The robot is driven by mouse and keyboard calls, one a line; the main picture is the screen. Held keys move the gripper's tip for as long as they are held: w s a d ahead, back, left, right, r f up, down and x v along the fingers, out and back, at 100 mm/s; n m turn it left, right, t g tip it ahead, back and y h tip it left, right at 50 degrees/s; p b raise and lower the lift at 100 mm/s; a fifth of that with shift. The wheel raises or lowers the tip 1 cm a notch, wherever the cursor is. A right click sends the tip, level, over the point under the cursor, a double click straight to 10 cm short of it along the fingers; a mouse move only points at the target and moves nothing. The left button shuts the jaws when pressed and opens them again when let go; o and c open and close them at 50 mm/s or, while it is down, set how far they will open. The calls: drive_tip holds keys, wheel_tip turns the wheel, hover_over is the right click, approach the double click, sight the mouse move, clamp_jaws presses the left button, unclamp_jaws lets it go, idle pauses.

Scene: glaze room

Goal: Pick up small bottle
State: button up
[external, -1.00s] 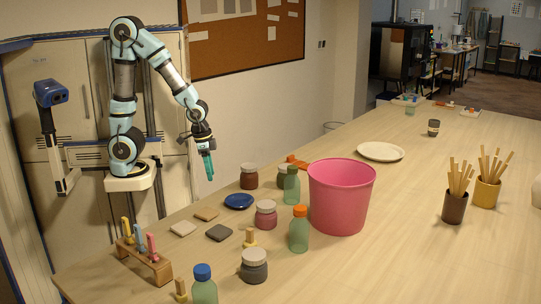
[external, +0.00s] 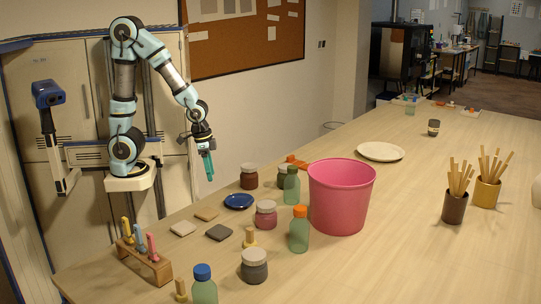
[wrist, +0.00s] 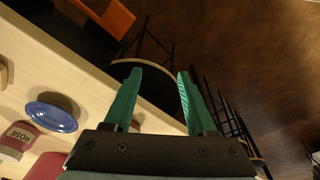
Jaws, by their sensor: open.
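Three green translucent bottles stand upright on the table in the external view. One has an orange cap (external: 299,234), one a blue cap (external: 204,290) at the front edge, and one a dark green cap (external: 291,189) beside the pink bucket. I cannot tell which is the small bottle. My gripper (external: 209,166) hangs off the table's far left side, to the left of all three and clear of them. In the wrist view my gripper (wrist: 159,80) is open, with its green fingers apart and nothing between them. No bottle shows clearly there.
A pink bucket (external: 338,204) stands among the bottles. Around them are lidded jars (external: 254,270), a blue dish (external: 239,201), tiles and a wooden tool rack (external: 146,262). A white plate (external: 381,152) and tool cups (external: 454,208) stand farther right. The wrist view shows a chair (wrist: 104,17).

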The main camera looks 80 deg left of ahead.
drive_tip(key=shift+o, duration=1.4)
drive_tip(key=shift+r, duration=0.1)
